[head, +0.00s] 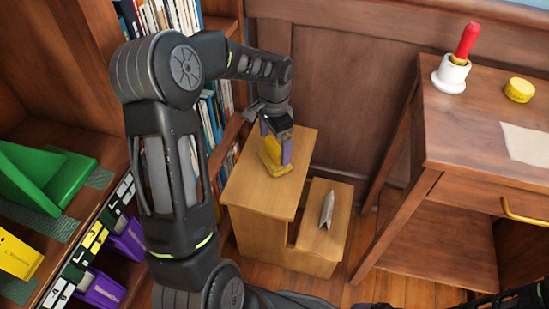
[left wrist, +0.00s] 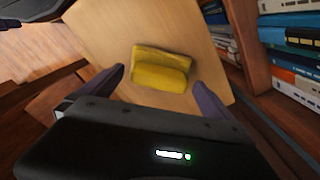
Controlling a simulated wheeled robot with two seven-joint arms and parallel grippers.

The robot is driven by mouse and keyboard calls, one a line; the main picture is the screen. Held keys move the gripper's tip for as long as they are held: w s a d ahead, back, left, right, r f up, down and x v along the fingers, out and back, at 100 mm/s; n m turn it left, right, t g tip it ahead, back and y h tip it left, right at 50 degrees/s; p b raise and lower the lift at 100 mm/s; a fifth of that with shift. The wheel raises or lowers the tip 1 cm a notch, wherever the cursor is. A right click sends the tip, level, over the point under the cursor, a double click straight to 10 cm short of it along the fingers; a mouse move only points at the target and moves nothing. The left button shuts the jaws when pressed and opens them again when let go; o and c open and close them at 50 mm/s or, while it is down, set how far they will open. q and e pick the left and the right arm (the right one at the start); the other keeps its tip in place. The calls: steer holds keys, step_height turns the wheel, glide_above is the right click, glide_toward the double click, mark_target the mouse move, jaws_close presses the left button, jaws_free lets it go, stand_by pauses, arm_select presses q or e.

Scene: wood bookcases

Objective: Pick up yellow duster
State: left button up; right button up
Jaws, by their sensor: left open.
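The yellow duster (head: 273,160) lies on the upper step of a wooden step stool (head: 250,190). In the left wrist view the yellow duster (left wrist: 160,72) lies on the pale wood, ahead of and between the two purple fingers. My left gripper (head: 275,147) is over the duster, pointing down, and its fingers partly cover it in the head view. In the left wrist view the left gripper (left wrist: 158,90) is open, with nothing held between the fingers. I cannot tell how much height is left between the fingertips and the duster. My right gripper does not show clearly.
A grey pointed object (head: 327,210) stands on the stool's lower step. A desk (head: 470,130) on the right bears a red-handled bell (head: 455,70) and a yellow round item (head: 519,90). Bookshelves (head: 225,130) stand close on the left, with green (head: 45,175) and yellow items.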

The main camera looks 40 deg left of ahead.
mark_target(275, 144)
arm_select(q)
steer(key=shift+f, duration=0.85)
steer(key=c, duration=1.6)
step_height(275, 144, up, 10)
steer(key=p, duration=0.3)
